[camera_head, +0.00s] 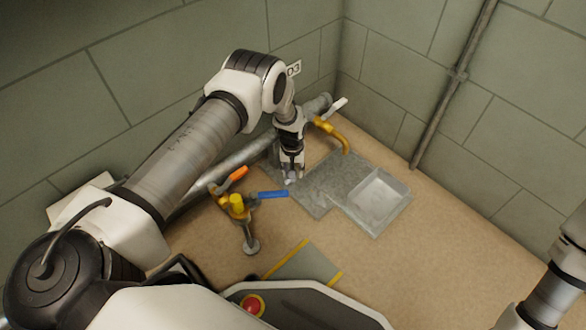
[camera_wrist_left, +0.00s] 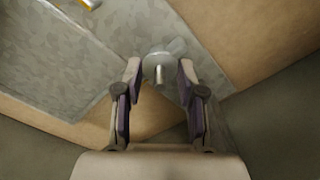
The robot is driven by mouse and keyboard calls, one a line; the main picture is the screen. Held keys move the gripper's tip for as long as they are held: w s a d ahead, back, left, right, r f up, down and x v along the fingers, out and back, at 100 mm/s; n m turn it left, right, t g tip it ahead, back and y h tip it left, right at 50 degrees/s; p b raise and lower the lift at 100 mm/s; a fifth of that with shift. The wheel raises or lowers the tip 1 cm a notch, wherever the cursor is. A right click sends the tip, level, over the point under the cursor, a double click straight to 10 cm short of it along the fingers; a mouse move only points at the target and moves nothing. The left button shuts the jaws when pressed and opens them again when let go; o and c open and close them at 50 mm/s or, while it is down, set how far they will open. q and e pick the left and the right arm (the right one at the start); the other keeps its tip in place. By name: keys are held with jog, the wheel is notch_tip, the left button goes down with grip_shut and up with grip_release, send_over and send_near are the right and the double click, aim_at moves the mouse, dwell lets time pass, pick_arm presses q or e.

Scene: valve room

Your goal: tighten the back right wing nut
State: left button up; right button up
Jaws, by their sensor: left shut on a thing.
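A pale metal wing nut (camera_wrist_left: 176,47) sits on a threaded stud over the grey metal plate (camera_wrist_left: 60,60) in the left wrist view. My left gripper (camera_wrist_left: 159,70) has its two fingers on either side of the nut and is shut on it. In the head view this gripper (camera_head: 291,174) points down at the left part of the plate (camera_head: 335,175), and its fingers mostly hide the nut. I cannot tell from these views which of the nuts it is. My right arm shows at the lower right of the head view, but its gripper is out of view.
A shallow metal tray (camera_head: 404,205) sits at the plate's right. A yellow valve (camera_head: 236,205) with a blue handle (camera_head: 272,194) and an orange handle (camera_head: 238,173) stand left of the gripper. A yellow bent pipe (camera_head: 333,133) is behind it. The floor at right is clear.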

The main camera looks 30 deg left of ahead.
pick_arm(q)
jog(key=o, duration=1.1)
jog(key=shift+o, duration=0.2)
notch_tip(320, 180, up, 12)
jog(key=shift+r, duration=0.1)
